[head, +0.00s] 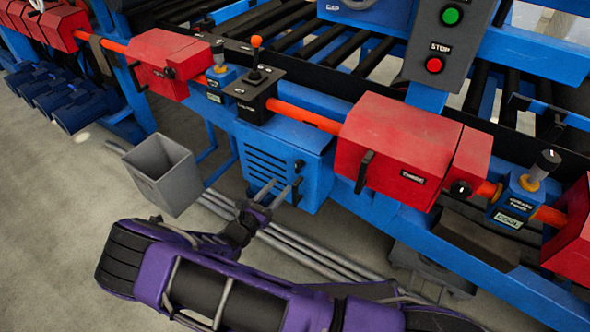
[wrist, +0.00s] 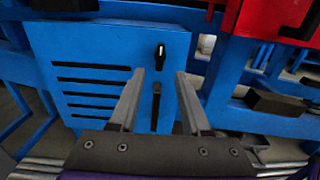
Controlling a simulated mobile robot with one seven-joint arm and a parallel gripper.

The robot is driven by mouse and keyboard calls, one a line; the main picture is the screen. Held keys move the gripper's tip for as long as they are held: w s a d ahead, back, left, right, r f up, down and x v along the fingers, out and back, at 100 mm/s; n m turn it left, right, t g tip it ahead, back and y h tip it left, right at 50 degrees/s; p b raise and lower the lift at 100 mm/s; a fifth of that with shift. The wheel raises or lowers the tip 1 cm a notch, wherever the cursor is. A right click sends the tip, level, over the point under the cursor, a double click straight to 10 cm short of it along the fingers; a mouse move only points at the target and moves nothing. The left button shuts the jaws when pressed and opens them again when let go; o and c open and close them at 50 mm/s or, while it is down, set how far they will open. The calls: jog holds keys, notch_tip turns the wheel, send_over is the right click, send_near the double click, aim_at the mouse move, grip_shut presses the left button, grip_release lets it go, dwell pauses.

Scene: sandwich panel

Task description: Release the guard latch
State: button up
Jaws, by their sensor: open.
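A blue box with a slotted front (head: 262,160) hangs under the conveyor frame and fills much of the wrist view (wrist: 110,45). A small black latch-like knob (wrist: 160,51) with a pale mark sits upright near the upper right of its front; it also shows in the head view (head: 298,165). Below it is a narrow dark upright handle or slot (wrist: 156,90). No label marks either as the guard latch. My gripper (wrist: 160,72) is open and empty, its fingers pointing at the box front, with the knob just beyond and between the tips. Contact is not visible. It also shows in the head view (head: 279,187).
Red boxes with black handles (head: 396,150) line the blue rail. A joystick box (head: 254,92) with an orange top stands above the blue box. A grey bin (head: 160,174) is left of my gripper. A stop and start panel (head: 448,45) is at upper right.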

aim_at(296, 168)
jog(key=x, duration=0.9)
jog(key=shift+w+d+r+b, duration=0.1)
jog(key=shift+w+d+b, duration=0.1)
jog(key=shift+b, duration=0.15)
grip_shut()
